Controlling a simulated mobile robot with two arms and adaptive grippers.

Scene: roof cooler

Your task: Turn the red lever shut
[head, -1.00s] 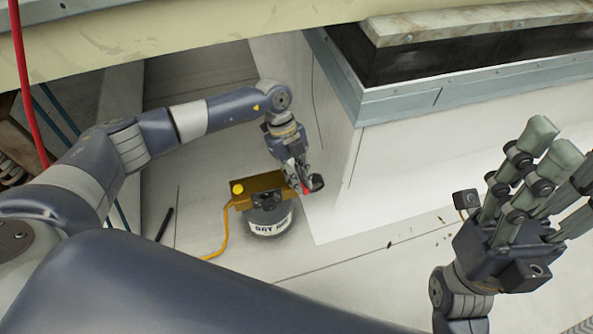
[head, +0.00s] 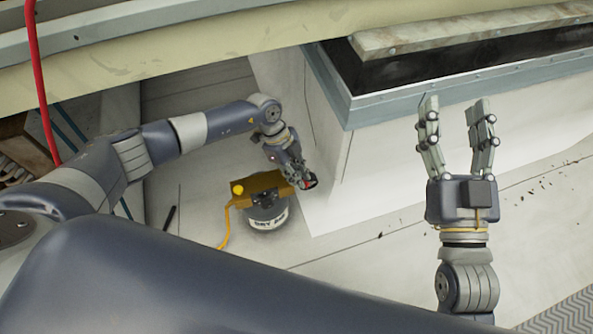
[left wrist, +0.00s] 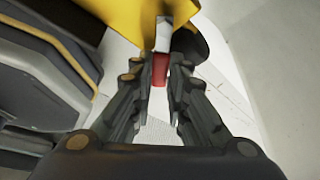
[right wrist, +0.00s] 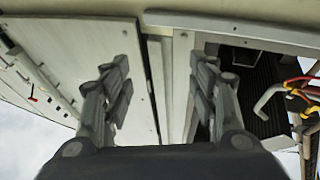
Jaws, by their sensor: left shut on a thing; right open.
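The red lever (left wrist: 160,70) shows between my left fingers in the left wrist view, with a pale part above it. In the head view only a small bit of red shows at the tips of my left gripper (head: 306,181), which is shut on the lever. The lever is at the right side of a yellow block (head: 262,188) on top of a grey round canister with a white label (head: 268,221). My right gripper (head: 456,104) is open and empty, raised to the right, with its fingers pointing up in the picture.
A white housing with a grey-blue rim (head: 372,112) stands just right of the lever. A yellow hose (head: 226,226) leaves the block at the left. A dark rod (head: 170,218) lies on the pale floor. A red cable (head: 40,90) hangs at the far left.

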